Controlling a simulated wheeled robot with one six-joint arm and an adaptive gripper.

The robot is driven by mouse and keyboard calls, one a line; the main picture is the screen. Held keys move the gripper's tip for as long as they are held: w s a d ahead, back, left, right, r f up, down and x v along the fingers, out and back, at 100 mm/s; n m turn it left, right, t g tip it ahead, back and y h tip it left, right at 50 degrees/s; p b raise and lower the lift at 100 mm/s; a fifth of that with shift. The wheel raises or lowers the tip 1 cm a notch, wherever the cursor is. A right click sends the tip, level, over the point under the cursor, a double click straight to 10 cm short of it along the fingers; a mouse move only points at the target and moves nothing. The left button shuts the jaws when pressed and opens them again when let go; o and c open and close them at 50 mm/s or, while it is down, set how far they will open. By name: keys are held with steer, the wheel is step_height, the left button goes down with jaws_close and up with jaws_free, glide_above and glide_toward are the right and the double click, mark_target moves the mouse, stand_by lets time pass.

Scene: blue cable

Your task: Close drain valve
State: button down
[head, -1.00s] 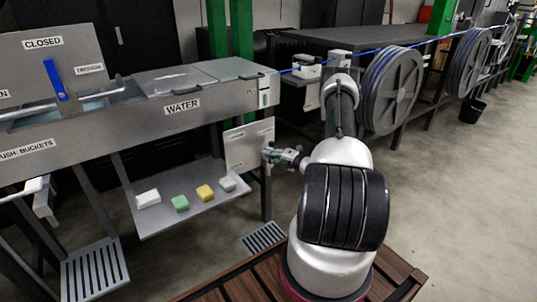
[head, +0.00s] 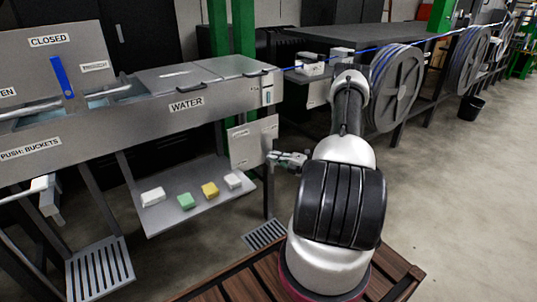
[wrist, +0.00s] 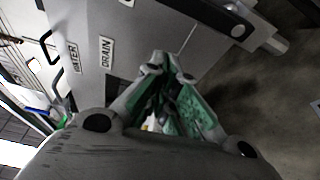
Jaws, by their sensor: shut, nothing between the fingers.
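My gripper (head: 272,157) is in front of the right end of a grey panel (head: 250,143) below the water tank (head: 186,122). In the wrist view my gripper (wrist: 165,68) is shut and empty, with green inner pads. Its tips point at a grey surface with a DRAIN label (wrist: 106,52) to their left. A metal fitting (wrist: 238,28) with a round bolt and a block-like end is at the upper right, apart from the fingers. I cannot tell whether it is the drain valve's handle. Contact between fingertips and panel cannot be judged.
A shelf (head: 165,222) under the tank holds several coloured blocks. A blue lever (head: 62,77) stands by a CLOSED sign at the left. Large cable reels (head: 398,88) and a blue cable (head: 375,47) are at the right. Open floor (head: 470,190) lies at the right.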

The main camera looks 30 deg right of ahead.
steer(key=v, duration=0.4)
steer(key=shift+s+d, duration=0.1)
steer(key=shift+s, duration=0.3)
